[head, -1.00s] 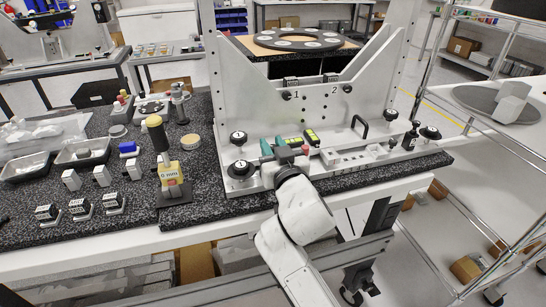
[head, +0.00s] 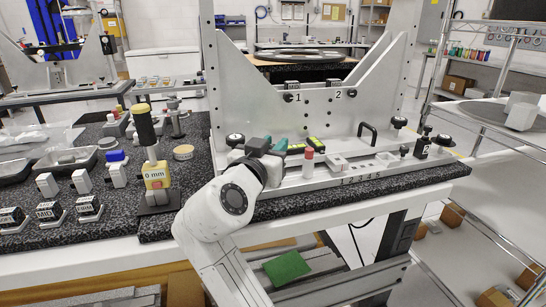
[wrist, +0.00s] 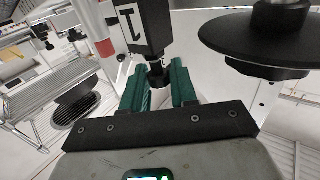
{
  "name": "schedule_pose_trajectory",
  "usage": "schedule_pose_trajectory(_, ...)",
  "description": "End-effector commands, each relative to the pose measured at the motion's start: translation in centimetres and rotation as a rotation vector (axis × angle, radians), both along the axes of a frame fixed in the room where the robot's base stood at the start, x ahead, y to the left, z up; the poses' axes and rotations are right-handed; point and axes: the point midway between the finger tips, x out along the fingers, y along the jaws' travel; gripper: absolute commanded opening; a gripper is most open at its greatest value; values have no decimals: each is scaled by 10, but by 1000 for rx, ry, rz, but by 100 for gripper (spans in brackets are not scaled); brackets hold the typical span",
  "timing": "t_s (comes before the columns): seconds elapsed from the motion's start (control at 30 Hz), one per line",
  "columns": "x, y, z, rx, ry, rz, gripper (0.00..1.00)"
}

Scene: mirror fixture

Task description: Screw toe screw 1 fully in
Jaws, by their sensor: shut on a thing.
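In the wrist view, my gripper's (wrist: 158,82) teal fingers are closed on a dark stem under a black block marked 1, which I take to be toe screw 1 (wrist: 156,76). How deep its thread sits is hidden. In the head view, my gripper (head: 279,146) is at the left front of the grey mirror fixture (head: 225,85), low by its base rail. My gripper and wrist cover what it holds there. A wide black disc-shaped knob (wrist: 270,40) stands to the right of the fingers in the wrist view, apart from them.
A red-topped post (head: 309,158) stands on the rail just right of my gripper. Black and yellow pieces (head: 317,144) lie behind it. A numbered tray (head: 362,167) and a black handle (head: 367,131) are farther right. A yellow 6 mm holder (head: 156,176) with a tool stands left.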

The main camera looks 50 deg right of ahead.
Motion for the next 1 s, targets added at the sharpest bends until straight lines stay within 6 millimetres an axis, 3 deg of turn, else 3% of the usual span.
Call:
schedule_pose_trajectory(0.63,1,-1,-2,4,4,-53,0)
schedule_pose_trajectory(0.67,1,-1,-2,4,4,-53,28)
schedule_pose_trajectory(0.83,1,-1,-1,2,4,-53,45)
schedule_pose_trajectory(1.0,0,-1,-1,1,2,-53,46)
